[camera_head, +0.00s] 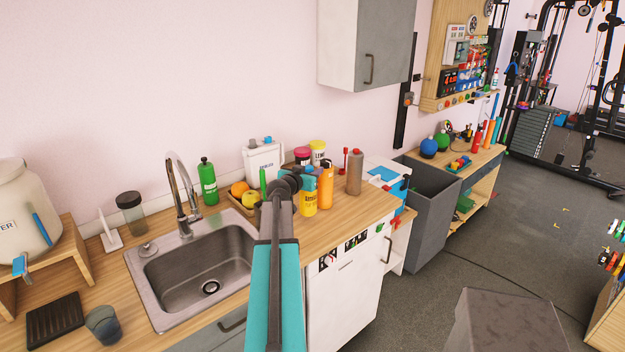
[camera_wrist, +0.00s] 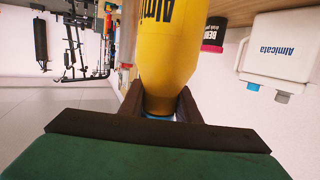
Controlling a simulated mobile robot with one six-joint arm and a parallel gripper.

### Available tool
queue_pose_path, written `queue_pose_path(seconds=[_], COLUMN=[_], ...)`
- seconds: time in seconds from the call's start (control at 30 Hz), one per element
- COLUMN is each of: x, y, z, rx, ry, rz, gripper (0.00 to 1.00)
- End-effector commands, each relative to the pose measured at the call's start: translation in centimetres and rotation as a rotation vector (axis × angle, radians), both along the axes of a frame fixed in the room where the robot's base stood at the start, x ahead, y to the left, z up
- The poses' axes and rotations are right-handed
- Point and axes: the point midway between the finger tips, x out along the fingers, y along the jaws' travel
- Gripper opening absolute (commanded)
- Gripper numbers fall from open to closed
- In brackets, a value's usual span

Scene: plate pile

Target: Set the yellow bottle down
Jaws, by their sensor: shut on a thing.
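My gripper (camera_wrist: 161,98) is shut around the neck of the yellow bottle (camera_wrist: 172,45), with a dark finger on each side. The wrist view is upside down, so the bottle's body extends upward there and its base is out of frame. In the head view my arm partly covers the area left of the bottle. I cannot tell whether its base touches the counter.
A brown bottle (camera_head: 354,174) stands to the right. A white canister (camera_head: 263,160), pink-lidded and yellow-lidded jars (camera_head: 317,150), and a fruit tray (camera_head: 238,203) are behind and left. The sink (camera_head: 200,270) lies further left.

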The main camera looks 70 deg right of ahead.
Motion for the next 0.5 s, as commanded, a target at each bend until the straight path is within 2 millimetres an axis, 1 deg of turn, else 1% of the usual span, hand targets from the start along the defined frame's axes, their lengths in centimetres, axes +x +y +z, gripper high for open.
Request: queue_pose_path(seconds=[0.07,0.3,0.4,0.5], x=[0.2,0.2,0.2,0.2], y=[-0.6,-0.5,-0.5,-0.5], z=[0.1,-2.4,-3.2,-3.5], rx=[-0.001,-0.001,0.000,-0.001], ry=[0.001,0.002,0.002,0.001], rz=[0.000,0.001,0.001,0.001], gripper=[0.00,0.00,0.00,0.00])
